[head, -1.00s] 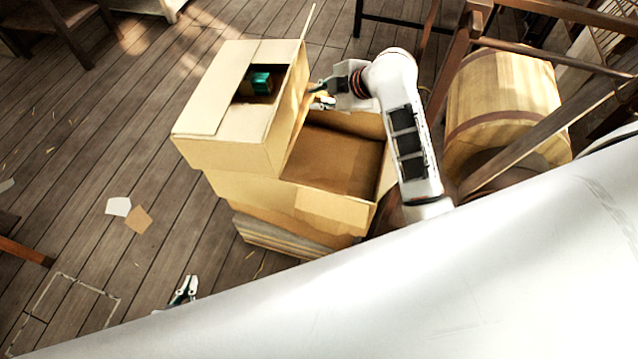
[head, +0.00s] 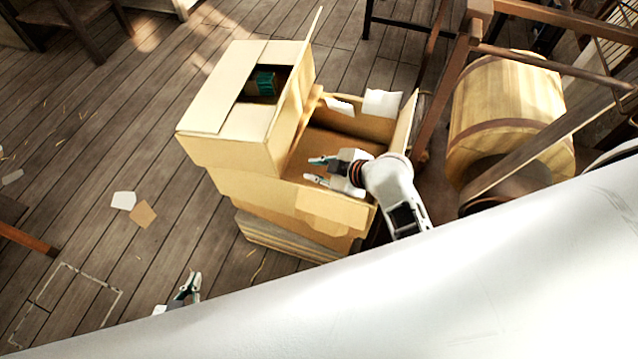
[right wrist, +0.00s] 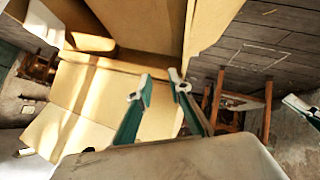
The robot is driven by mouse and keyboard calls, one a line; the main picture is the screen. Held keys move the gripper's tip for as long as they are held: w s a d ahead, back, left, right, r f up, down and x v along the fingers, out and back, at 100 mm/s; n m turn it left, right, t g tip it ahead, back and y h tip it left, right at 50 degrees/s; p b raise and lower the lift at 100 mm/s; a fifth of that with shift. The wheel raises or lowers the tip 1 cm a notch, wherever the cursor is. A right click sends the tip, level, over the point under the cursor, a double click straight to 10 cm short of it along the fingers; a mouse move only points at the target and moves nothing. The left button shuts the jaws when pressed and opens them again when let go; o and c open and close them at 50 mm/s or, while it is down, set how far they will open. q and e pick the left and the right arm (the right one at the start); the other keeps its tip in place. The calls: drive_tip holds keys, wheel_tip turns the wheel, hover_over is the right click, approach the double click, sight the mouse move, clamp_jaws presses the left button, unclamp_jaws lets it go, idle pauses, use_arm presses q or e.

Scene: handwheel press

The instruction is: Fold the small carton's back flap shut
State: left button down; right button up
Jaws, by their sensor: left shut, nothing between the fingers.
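The small carton (head: 222,150) sits on a larger open carton in the head view. Its left-hand flap (head: 215,90) lies flat across the top. One flap (head: 307,65) on the right-hand side stands up. A gap between them shows a dark green thing (head: 266,84) inside. My right gripper (head: 314,170) is open and empty over the large carton, right of the small carton and apart from it. Its parted fingers also show in the right wrist view (right wrist: 160,84), before tan cardboard. My left gripper (head: 190,285) is shut and empty, low at the left, far from the cartons.
The large carton (head: 265,205) is open, with white pieces (head: 382,103) at its far edge. It rests on a stack of flat boards (head: 285,238). A wooden barrel (head: 505,110) and dark wooden beams stand at the right. The plank floor at the left is mostly clear.

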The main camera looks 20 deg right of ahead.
use_arm(q)
drive_tip(key=shift+s+d+r, duration=0.1)
drive_tip(key=shift+s+d, duration=0.05)
use_arm(e)
drive_tip(key=shift+m, duration=0.6)
drive_tip(key=shift+s+a+f, duration=0.2)
drive_tip(key=shift+s+f, duration=0.35)
drive_tip(key=shift+s, duration=0.35)
drive_tip(key=shift+s+a+f, duration=0.15)
drive_tip(key=shift+s+f, duration=0.35)
drive_tip(key=shift+s, duration=0.35)
